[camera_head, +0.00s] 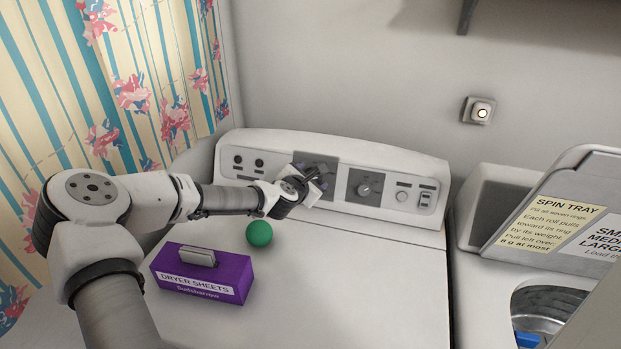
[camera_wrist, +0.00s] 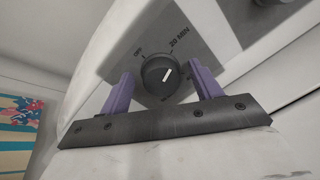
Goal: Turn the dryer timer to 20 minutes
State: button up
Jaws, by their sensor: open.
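The dryer timer knob (camera_wrist: 160,77) is round and black with a white pointer mark, on a grey plate. In the wrist view its mark points right and slightly up, to the right of the "20 MIN" label (camera_wrist: 180,43); exact alignment is unclear. An "OFF" label (camera_wrist: 138,53) is at its upper left. My gripper (camera_wrist: 161,69) is open, with one purple finger on each side of the knob and gaps showing beside it. In the head view my gripper (camera_head: 312,181) is at the dryer's console (camera_head: 270,149) and mostly hides the knob.
A second dial (camera_head: 365,189) sits right of the timer, with a small round control (camera_head: 402,196) and a rocker switch (camera_head: 426,199) beyond. A green ball (camera_head: 259,234) and a purple dryer sheets box (camera_head: 202,277) are on the dryer top. The top's right side is clear.

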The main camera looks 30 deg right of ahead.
jog(key=b+v, duration=0.3)
jog(key=v, duration=1)
jog(key=shift+s+a+r, duration=0.15)
jog(key=shift+s+a, duration=0.1)
